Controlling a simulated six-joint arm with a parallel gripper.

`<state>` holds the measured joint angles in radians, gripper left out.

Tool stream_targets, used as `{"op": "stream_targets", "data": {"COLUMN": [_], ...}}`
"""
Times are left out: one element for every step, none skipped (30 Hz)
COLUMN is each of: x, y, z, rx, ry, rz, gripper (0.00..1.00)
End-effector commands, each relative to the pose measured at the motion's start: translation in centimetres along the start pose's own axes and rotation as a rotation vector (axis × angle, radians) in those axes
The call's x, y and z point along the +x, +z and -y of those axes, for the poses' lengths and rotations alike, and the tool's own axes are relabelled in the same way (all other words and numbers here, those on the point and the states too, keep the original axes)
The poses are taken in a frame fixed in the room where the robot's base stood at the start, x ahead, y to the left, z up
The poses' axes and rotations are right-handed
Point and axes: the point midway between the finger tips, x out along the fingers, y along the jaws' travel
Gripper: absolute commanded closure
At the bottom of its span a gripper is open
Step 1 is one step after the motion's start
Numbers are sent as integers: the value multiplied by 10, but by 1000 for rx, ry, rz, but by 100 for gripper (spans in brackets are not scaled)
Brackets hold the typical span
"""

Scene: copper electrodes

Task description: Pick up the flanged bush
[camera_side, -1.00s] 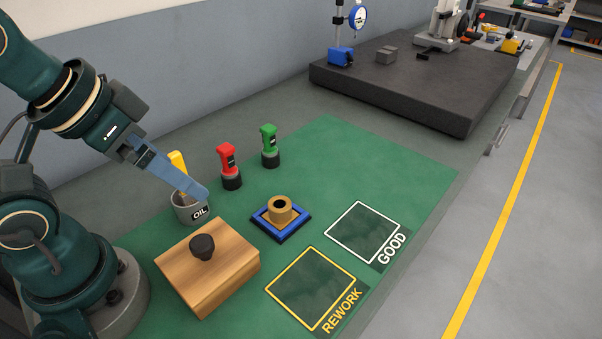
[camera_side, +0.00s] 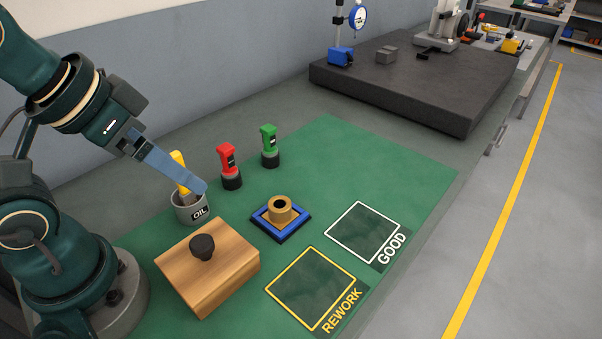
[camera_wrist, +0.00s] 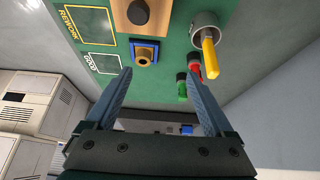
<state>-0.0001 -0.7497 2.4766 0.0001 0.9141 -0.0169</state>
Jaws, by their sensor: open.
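The flanged bush (camera_side: 281,209) is a brass-coloured ring with a dark bore. It sits on a blue square holder (camera_side: 265,232) with a black base, on the green mat. The bush also shows in the wrist view (camera_wrist: 145,56), above and between the fingers. My gripper (camera_side: 200,190) is up and to the left of the bush in the side view, near the oil cup, and well apart from the bush. In the wrist view my gripper (camera_wrist: 163,85) has its two blue-grey fingers spread with nothing between them. In the side view the fingers overlap one another.
An oil cup (camera_side: 187,213) with a yellow-handled tool stands beside the fingers. A wooden block (camera_side: 225,270) with a dark knob lies left of the bush. Red (camera_side: 229,165) and green (camera_side: 269,145) handled tools stand behind. The REWORK (camera_side: 310,290) and GOOD (camera_side: 362,232) squares are empty.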

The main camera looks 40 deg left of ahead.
Motion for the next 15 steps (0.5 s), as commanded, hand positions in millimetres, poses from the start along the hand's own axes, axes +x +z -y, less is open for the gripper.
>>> {"op": "stream_targets", "data": {"x": [-4,-5,-6,-7,-7,-6,-4,-2,1,4,7,13,17,22,30], "y": [-7,-12,-20,-25,-30,-38,-44,-49,-56,-62,-67,-74,-78,-82,-87], "z": [0,0,-1,-2,-2,-3,-4,-5,-6,-8,-9,-11,-12,-14,-16], "rx": [-6,-10,-16,-20,-22,-25,-27,-29,-32,-33,-33,-33,-33,-33,-34], "ry": [0,1,2,3,4,6,7,8,9,10,11,11,12,12,12], "rz": [-11,-10,-5,2,12,27,39,52,72,87,103,123,140,157,181], "gripper": [12,12,12,12,12,12,12,12,12,12,12,12,12,12,12]}}
